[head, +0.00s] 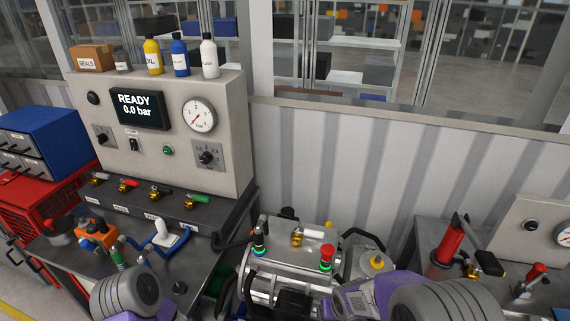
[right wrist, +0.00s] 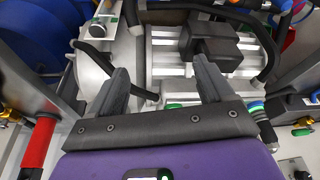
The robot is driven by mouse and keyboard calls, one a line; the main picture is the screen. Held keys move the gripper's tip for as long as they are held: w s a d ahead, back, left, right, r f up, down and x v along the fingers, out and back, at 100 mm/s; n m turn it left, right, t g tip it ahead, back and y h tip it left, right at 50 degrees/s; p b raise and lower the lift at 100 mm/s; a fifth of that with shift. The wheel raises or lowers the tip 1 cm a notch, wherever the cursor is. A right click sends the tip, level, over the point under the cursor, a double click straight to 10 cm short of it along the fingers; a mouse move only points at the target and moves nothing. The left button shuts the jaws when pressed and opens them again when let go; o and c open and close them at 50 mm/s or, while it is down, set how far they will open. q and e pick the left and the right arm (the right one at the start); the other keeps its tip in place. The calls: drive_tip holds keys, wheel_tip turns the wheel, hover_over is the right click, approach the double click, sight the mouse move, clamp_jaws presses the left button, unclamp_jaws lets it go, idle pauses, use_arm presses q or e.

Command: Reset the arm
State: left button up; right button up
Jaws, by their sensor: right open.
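My right arm (head: 375,292), purple and grey, reaches in from the lower right of the head view, beside the silver drive unit (head: 290,262). The right gripper (right wrist: 160,66) shows in the right wrist view with its two dark fingers spread and nothing between them. Beyond the fingers lies the ribbed silver body (right wrist: 165,60) with a black block (right wrist: 211,42) on it. I cannot tell whether the fingers touch anything. My left arm (head: 125,293) shows at the lower left of the head view; its gripper is not in view.
A test bench with a display (head: 139,108) reading READY 0.0 bar and a gauge (head: 199,114) stands at left. A red cylinder (head: 447,243) stands on the right-hand bench. A red button (head: 327,254) tops the drive unit. Hoses run around it.

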drive_tip(key=s+a+f+m+g+y+b, duration=0.1)
drive_tip(key=s+a+f+y+b, duration=0.1)
drive_tip(key=s+f, duration=0.6)
drive_tip(key=s+a+f+m+g+y+b, duration=0.1)
drive_tip(key=s+f, duration=0.7)
drive_tip(key=f, duration=0.8)
drive_tip(key=shift+s+a+m+g+y+b, duration=0.35)
drive_tip(key=shift+a+g+y+b, duration=0.2)
drive_tip(key=shift+b, duration=0.65)
